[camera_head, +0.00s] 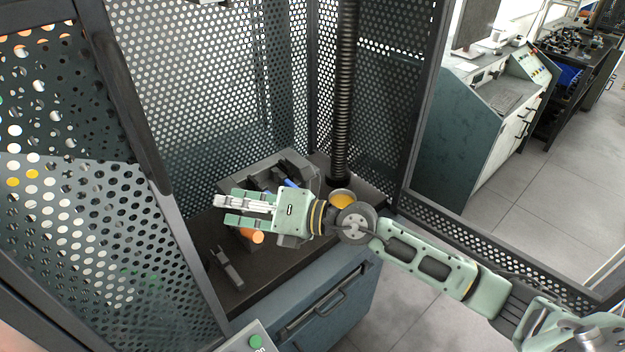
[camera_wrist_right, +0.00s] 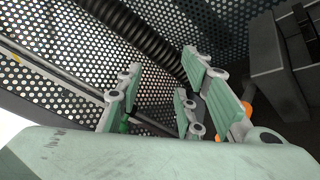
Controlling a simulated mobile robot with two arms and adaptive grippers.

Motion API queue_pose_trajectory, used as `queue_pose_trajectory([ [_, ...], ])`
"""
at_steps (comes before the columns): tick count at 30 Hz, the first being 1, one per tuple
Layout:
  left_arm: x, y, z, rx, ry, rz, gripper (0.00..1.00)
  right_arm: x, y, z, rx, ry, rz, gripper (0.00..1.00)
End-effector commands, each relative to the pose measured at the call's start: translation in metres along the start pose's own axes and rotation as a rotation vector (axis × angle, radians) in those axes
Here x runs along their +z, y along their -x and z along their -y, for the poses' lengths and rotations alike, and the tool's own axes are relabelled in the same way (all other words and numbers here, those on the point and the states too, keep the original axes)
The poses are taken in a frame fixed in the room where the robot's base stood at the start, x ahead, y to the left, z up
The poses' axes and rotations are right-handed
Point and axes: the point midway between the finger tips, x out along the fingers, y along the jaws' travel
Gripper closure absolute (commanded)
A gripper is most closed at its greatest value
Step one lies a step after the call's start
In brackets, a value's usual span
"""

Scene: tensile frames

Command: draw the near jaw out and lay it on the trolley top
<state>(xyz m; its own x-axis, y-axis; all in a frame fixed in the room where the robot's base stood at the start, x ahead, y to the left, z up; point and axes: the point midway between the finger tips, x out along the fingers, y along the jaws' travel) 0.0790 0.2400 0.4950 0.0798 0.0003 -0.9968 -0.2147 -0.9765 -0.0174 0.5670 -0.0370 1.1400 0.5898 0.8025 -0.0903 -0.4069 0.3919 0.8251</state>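My right gripper (camera_head: 225,208) reaches in from the right above the dark top (camera_head: 205,232), its fingers pointing left. In the right wrist view its fingers (camera_wrist_right: 165,95) are spread apart, with nothing visible between them. Beneath and behind it is a grey block fixture (camera_head: 262,166) with dark parts and a blue piece; the gripper hides part of it. An orange knob (camera_head: 255,236) shows just below the fingers. A dark grey forked piece (camera_head: 228,268) lies on the top, nearer and apart from the gripper. I cannot tell which part is the near jaw. My left gripper is not in view.
Perforated guard panels (camera_head: 205,85) enclose the left and back. A ribbed column (camera_head: 345,90) rises behind the gripper. A blue-grey cabinet (camera_head: 335,305) with handles is below the dark top. A green button (camera_head: 256,341) is at the bottom. Floor is clear at right.

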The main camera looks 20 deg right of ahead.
Motion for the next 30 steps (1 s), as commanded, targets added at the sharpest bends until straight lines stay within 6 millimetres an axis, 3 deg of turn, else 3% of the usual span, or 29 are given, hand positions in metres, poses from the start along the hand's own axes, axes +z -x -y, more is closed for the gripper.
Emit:
queue_pose_trajectory([
  [4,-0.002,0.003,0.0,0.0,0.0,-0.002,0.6,0.011,0.022,0.058,-0.292,0.36,-0.211,0.66],
  [6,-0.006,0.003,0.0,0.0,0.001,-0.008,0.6,0.029,0.042,0.091,-0.447,0.473,-0.272,0.66],
  [9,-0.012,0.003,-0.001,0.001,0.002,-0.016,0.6,0.055,0.069,0.123,-0.62,0.574,-0.318,0.66],
  [15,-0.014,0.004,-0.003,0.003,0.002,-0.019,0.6,0.087,0.102,0.149,-0.798,0.656,-0.344,0.66],
  [20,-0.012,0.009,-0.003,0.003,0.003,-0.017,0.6,0.09,0.098,0.158,-0.816,0.66,-0.348,0.66],
  [30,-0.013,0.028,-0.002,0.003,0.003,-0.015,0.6,0.088,0.067,0.194,-0.813,0.659,-0.347,0.66],
])
